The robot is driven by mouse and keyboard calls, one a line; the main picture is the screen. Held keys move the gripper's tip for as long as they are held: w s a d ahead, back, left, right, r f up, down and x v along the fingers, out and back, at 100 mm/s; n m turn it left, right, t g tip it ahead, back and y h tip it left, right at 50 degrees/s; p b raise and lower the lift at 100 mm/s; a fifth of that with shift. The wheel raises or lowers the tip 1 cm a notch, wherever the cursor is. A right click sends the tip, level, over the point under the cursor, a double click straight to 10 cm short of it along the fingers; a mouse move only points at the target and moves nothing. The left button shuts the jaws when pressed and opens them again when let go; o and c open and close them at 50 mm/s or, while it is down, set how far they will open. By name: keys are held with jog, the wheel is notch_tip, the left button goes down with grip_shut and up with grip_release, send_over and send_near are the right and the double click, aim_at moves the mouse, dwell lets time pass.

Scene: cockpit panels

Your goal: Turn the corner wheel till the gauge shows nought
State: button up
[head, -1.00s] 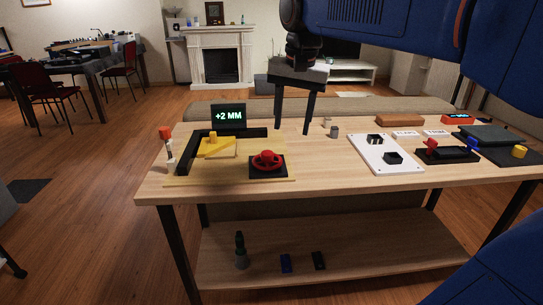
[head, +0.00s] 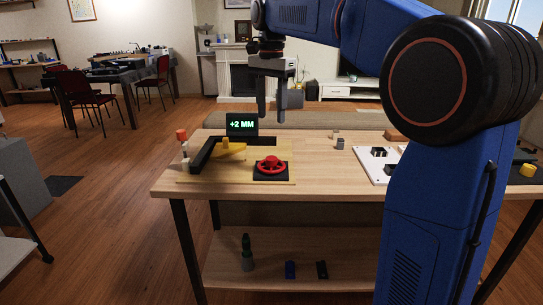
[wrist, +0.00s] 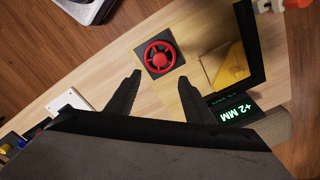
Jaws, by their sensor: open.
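The red wheel (head: 270,165) sits on a black square base at the front right corner of the yellow-edged board, and it also shows in the wrist view (wrist: 159,57). The gauge display (head: 242,125) behind the board reads +2 MM in green; it is upside down in the wrist view (wrist: 234,108). A yellow wedge-like block (head: 229,149) lies inside a black L-shaped frame (head: 204,153). My gripper (head: 272,112) is open and empty, pointing down above the table's back part. In the wrist view its fingers (wrist: 158,90) are spread, with the wheel beyond them.
A red-topped post (head: 182,142) stands at the board's left. Small grey blocks (head: 339,143) lie right of the gauge. A white panel (head: 374,166) is farther right, partly behind my arm.

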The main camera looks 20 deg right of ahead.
aim_at(271, 158)
notch_tip(271, 158, down, 15)
jog(key=shift+r, duration=0.2)
dwell(0.3)
jog(key=c, duration=1)
